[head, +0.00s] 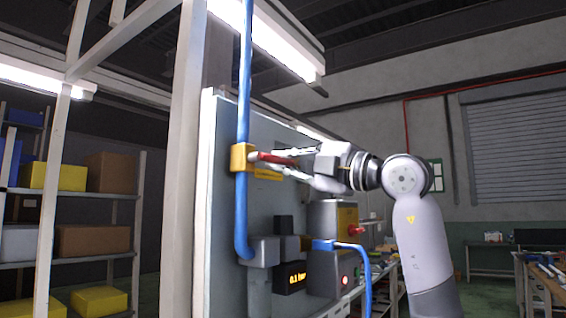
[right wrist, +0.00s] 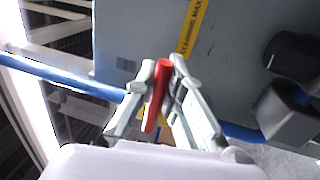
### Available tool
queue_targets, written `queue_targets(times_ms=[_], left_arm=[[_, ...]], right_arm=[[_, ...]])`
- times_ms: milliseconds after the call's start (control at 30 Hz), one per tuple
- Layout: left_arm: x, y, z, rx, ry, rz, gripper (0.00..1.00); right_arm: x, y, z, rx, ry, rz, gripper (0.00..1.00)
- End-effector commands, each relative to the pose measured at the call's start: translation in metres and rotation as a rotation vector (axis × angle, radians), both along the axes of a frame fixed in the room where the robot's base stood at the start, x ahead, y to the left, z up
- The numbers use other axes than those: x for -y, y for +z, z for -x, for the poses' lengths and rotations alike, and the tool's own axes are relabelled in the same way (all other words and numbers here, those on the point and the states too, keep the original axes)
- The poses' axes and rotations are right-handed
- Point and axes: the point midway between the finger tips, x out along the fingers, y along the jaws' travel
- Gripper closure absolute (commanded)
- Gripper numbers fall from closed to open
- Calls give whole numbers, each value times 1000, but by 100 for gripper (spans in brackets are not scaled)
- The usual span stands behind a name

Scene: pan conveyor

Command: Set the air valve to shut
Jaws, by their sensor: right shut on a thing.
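The air valve has a yellow body (head: 242,157) on a vertical blue pipe (head: 244,95) at the panel's left edge. Its red handle (head: 280,159) lies about level, crosswise to the pipe, pointing right. My right gripper (head: 272,161) is shut on the red handle, one finger on each side. In the right wrist view, the red handle (right wrist: 159,92) sits between the fingers of the gripper (right wrist: 162,66), across the blue pipe (right wrist: 60,78). The fingers hide most of the valve body there. A display (head: 297,280) below reads 0.1 bar. My left gripper is out of view.
The grey panel (head: 225,200) stands close behind the valve. A grey box with a red knob (head: 355,231) and a blue hose (head: 366,270) are below my right arm. Shelves (head: 85,258) with boxes stand at left, beyond a white post (head: 183,200).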

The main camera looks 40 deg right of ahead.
Motion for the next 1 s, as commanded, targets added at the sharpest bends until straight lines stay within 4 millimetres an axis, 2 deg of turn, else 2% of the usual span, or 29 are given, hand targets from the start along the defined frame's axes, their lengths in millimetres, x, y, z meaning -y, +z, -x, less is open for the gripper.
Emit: queue_targets(times_ms=[33,67,367,733,867,1000], left_arm=[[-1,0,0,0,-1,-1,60],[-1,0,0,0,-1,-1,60],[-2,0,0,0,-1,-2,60],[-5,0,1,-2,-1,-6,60],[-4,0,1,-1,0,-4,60],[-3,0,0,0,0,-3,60]], right_arm=[[0,-1,-1,-5,2,-1,100],[0,-2,-1,-6,2,-1,88],[0,-1,0,-3,0,1,69],[2,-2,5,-1,0,1,69],[9,-5,23,1,-4,2,69],[20,-11,51,0,-5,2,69]])
